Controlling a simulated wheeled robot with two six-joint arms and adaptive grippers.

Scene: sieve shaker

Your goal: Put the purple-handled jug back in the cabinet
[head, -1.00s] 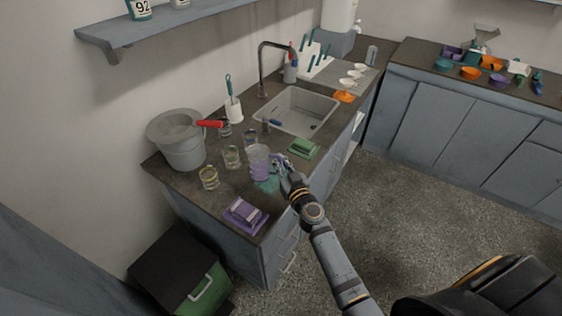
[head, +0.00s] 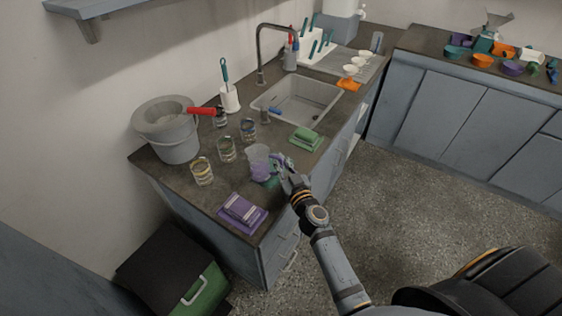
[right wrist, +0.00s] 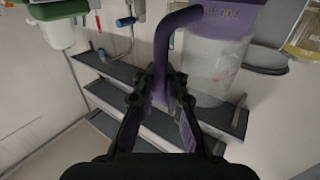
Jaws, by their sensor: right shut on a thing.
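The purple-handled jug (head: 259,163) is a clear vessel with a purple tint, at the counter's front edge in the head view. In the right wrist view the jug (right wrist: 211,68) has a purple band with lettering. My right gripper (head: 284,170) is shut on its purple handle (right wrist: 161,62). I cannot tell whether the jug touches the counter (head: 181,189). A teal patch shows just below the jug. Blue-grey cabinet doors (head: 455,120) at the right are closed; I cannot tell which cabinet is meant. My left gripper is not in view.
Several glasses (head: 202,171) stand left of the jug, near a grey bucket (head: 168,130). A purple sponge tray (head: 240,213) lies in front, a green one (head: 305,138) behind at the right. The sink (head: 297,103) is further back. The floor (head: 400,200) to the right is clear.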

